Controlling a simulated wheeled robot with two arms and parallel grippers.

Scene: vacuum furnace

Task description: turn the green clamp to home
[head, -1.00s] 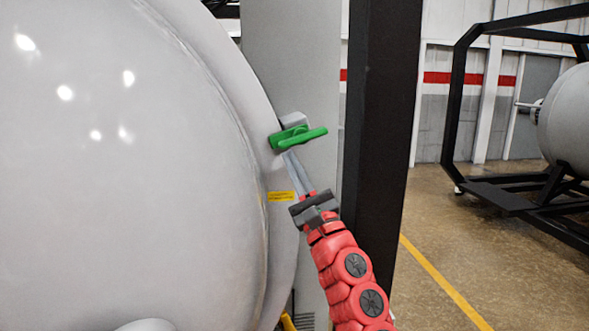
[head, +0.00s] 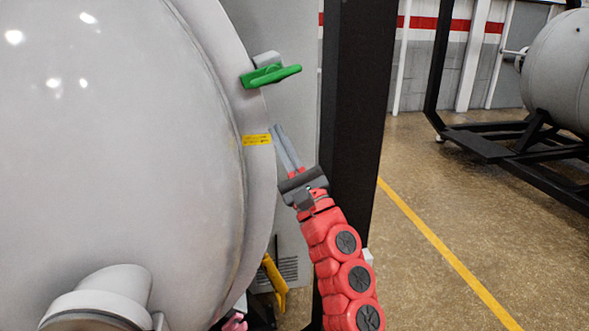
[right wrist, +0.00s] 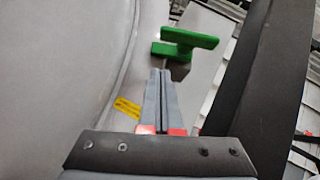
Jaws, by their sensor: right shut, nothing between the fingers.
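The green clamp (head: 270,75) sits on the rim of the large grey furnace door, with its handle pointing to the right in the head view. It also shows in the right wrist view (right wrist: 186,44), just beyond my fingertips. My right gripper (head: 276,128) is shut and empty, below the clamp and apart from it in the head view. In the right wrist view the two fingers (right wrist: 160,75) lie side by side. My left gripper is not clearly in view; only a small pink-red part shows at the bottom edge of the head view.
The grey furnace door (head: 120,150) fills the left side, with a yellow label (head: 257,140) on its rim. A black upright post (head: 355,120) stands close to the right of my right arm. A yellow handle (head: 274,281) is below. Open floor lies to the right.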

